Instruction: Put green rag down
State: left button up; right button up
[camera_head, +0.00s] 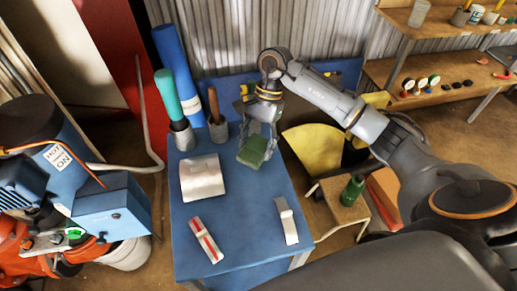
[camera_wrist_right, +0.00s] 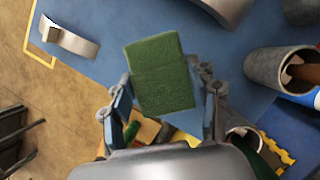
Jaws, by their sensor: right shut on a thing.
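The green rag (camera_head: 253,151) is a small folded pad near the back right of the blue table (camera_head: 240,235). My right gripper (camera_head: 258,136) is shut on it from above. In the right wrist view the rag (camera_wrist_right: 160,75) lies between the two fingers of my right gripper (camera_wrist_right: 165,100), its flat face toward the camera. The rag appears just above the tabletop; I cannot tell whether it touches. My left gripper is not in view.
A curved metallic sheet (camera_head: 203,177), a red-striped piece (camera_head: 206,240) and a pale strip (camera_head: 287,220) lie on the table. Holders with upright rolls (camera_head: 182,135) stand at its back left. A green bottle (camera_head: 352,190) stands on a stool at right. The table's middle is clear.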

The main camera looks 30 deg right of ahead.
aim_at(259, 152)
jog(key=shift+w+d+f, duration=0.1)
jog(key=shift+d+f, duration=0.05)
jog(key=shift+f, duration=0.1)
jog(key=f, duration=0.1)
jog(key=f+p, duration=0.1)
jog(key=f, duration=0.1)
jog(key=shift+w+d+f, duration=0.15)
jog(key=shift+d+f, duration=0.2)
jog(key=shift+f, duration=0.35)
jog(key=o, duration=1)
jog(key=shift+r, duration=0.1)
